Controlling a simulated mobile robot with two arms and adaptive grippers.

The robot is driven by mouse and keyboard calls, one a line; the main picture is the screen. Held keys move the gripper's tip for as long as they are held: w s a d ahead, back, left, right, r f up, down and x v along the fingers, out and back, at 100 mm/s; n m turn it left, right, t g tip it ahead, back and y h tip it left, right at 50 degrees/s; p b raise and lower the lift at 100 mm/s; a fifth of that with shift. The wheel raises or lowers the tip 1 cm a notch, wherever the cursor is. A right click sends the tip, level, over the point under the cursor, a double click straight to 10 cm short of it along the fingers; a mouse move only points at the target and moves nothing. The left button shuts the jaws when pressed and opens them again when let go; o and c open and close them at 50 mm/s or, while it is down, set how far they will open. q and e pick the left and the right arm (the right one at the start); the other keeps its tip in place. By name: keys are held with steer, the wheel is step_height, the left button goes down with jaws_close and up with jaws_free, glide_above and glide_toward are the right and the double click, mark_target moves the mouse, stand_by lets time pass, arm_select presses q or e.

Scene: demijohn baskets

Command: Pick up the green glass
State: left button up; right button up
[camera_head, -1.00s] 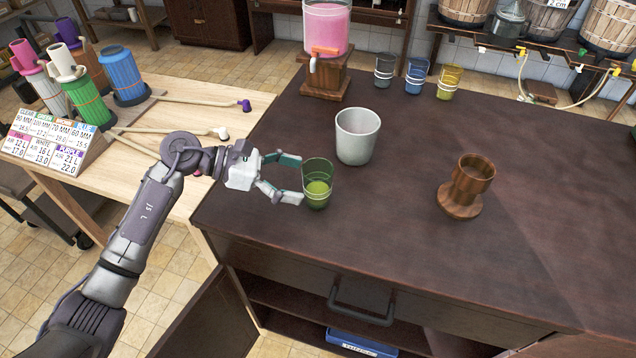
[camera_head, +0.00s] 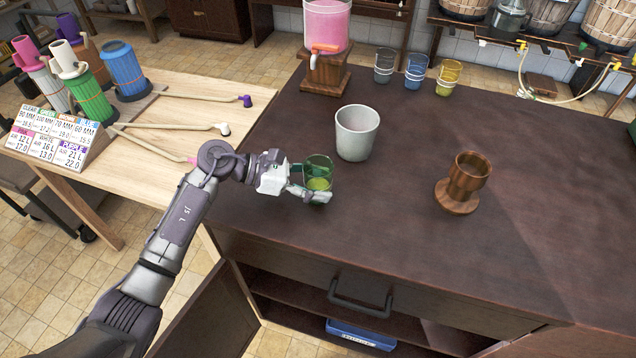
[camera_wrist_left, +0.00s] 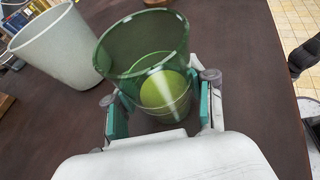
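The green glass (camera_head: 319,168) stands upright near the front left of the dark table, with lighter green in its lower part. My left gripper (camera_head: 312,182) is around it, one finger on the far side and one on the near side. In the left wrist view the green glass (camera_wrist_left: 145,50) stands between the teal finger pads (camera_wrist_left: 160,105). The pads lie very close to its sides; I cannot tell whether they press on it. The glass seems to rest on the table. My right gripper is not in view.
A white cup (camera_head: 357,133) stands close behind the glass. A wooden cup-shaped stand (camera_head: 466,183) is to the right. A pink dispenser (camera_head: 327,30) and several small glasses stand at the back. The table's front edge is near; its centre is clear.

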mark_target(318, 170)
arm_select(q)
steer(key=c, duration=0.6)
steer(key=shift+r, duration=0.25)
steer(key=shift+r+b, duration=0.3)
steer(key=shift+r, duration=1.5)
steer(key=s+d+r+b, duration=0.2)
steer(key=s+d+r, duration=0.5)
steer(key=d, duration=0.2)
steer(key=shift+s, duration=0.25)
steer(key=shift+a, duration=0.1)
